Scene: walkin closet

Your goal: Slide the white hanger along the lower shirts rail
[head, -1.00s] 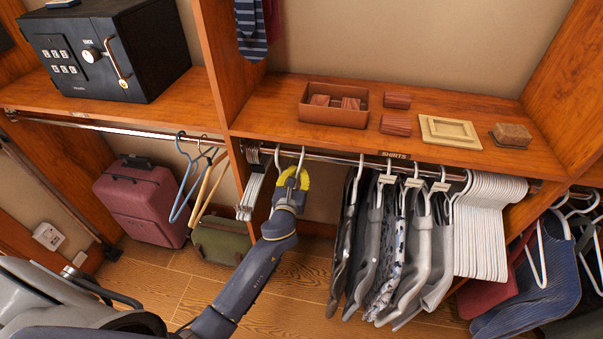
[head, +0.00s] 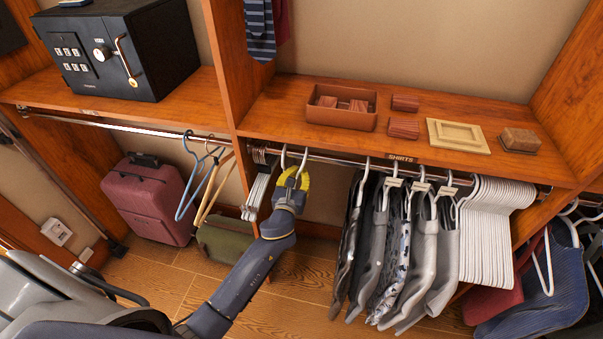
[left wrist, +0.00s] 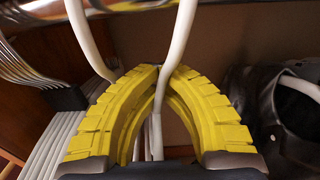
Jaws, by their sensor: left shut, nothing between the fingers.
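My left gripper (head: 292,179) is at the lower shirts rail (head: 330,159), its yellow fingers shut with the tips together. Two white hanger hooks rise beside it to the rail. In the left wrist view one white hook (left wrist: 88,40) runs down by the left finger. The other white hook (left wrist: 180,35) runs down to the meeting fingertips (left wrist: 160,72), and a white stem shows in the gap beneath them. I cannot tell which hanger each hook belongs to; the lower parts are hidden behind the gripper. My right gripper is not in view.
A bunch of white hangers (head: 258,190) is at the rail's left end. Grey and patterned shirts (head: 400,250) hang to the right, then a dense row of white hangers (head: 490,230). Bare rail lies between my gripper and the shirts. The shelf (head: 280,110) is just above.

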